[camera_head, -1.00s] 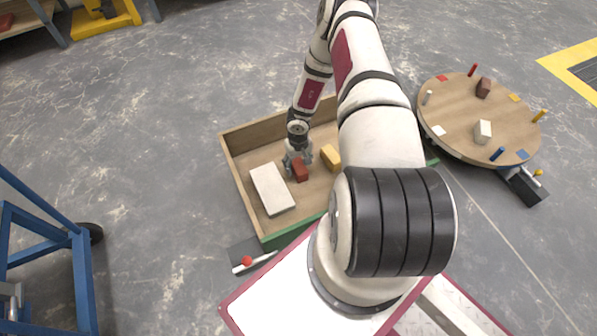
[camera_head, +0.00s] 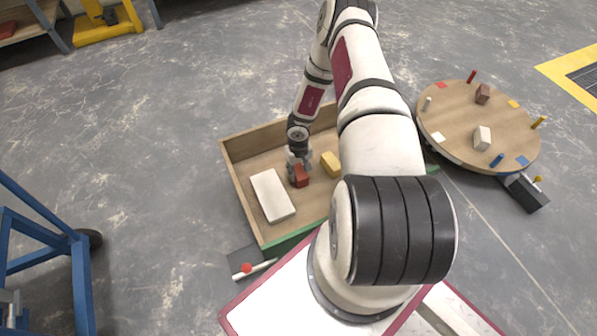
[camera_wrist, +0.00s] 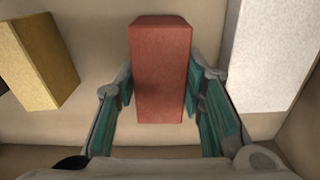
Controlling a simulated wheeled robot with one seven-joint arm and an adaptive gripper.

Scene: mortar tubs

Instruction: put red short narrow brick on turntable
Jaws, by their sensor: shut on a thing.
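The red short narrow brick (camera_head: 301,177) is in the wooden tub (camera_head: 236,182), between the white slab and the yellow brick. My gripper (camera_head: 299,167) is shut on it from above. In the wrist view the red brick (camera_wrist: 162,70) stands between my two teal-padded fingers (camera_wrist: 160,112). I cannot tell whether it is lifted off the tub floor. The round wooden turntable (camera_head: 455,125) is at the right, with a white brick (camera_head: 482,138) and a dark brown brick (camera_head: 482,94) on it.
The white slab (camera_head: 272,194) lies left of the red brick, the yellow brick (camera_head: 330,164) to its right. Coloured pegs and patches line the turntable rim. My arm hides part of the tub. A blue frame (camera_head: 75,270) stands at the left.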

